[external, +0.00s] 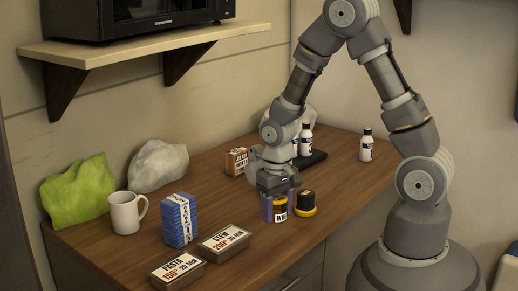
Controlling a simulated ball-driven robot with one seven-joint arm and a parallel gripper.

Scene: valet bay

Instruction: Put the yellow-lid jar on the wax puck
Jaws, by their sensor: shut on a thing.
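The yellow-lid jar (280,209) is a small dark jar with a yellow-orange upper part and a white label. It stands upright under my gripper (274,192), at the front edge of the wooden counter. My gripper points down and is shut on the jar; the fingers are partly hidden, and I cannot tell whether the jar touches the counter. A purple shape (266,207) shows close against the jar's left side.
Two labelled tins (224,243), a blue-wrapped stack (180,219) and a white mug (125,212) stand to the left. A small brown box (237,161), a dark tray (312,158) and white bottles (366,146) are behind. The counter's right part is mostly clear.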

